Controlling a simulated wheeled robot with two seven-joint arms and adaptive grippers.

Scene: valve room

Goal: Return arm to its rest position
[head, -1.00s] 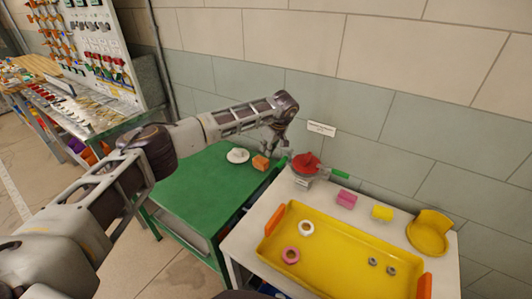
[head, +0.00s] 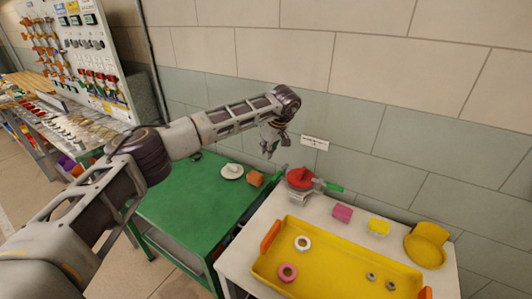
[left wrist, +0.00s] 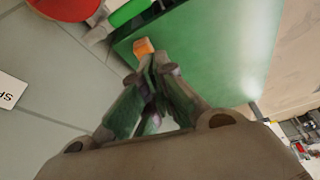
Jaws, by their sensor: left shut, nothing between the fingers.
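My left arm reaches in from the left in the head view. My left gripper (head: 271,146) hangs in the air near the wall, above the far side of the green table (head: 185,205) and left of the red valve handle (head: 300,178). In the left wrist view the left gripper (left wrist: 150,75) has its fingertips together with nothing between them. An orange block (left wrist: 143,47) shows just beyond the tips, apart from them. The red part (left wrist: 65,5) is at the top left there. My right gripper is not in view.
A white table holds a yellow tray (head: 335,269), with rings and nuts in it. A pink block (head: 342,213), a yellow cylinder (head: 378,226) and a yellow dish (head: 427,242) stand behind it. The orange block (head: 255,178) and a white saucer (head: 231,171) are on the green table.

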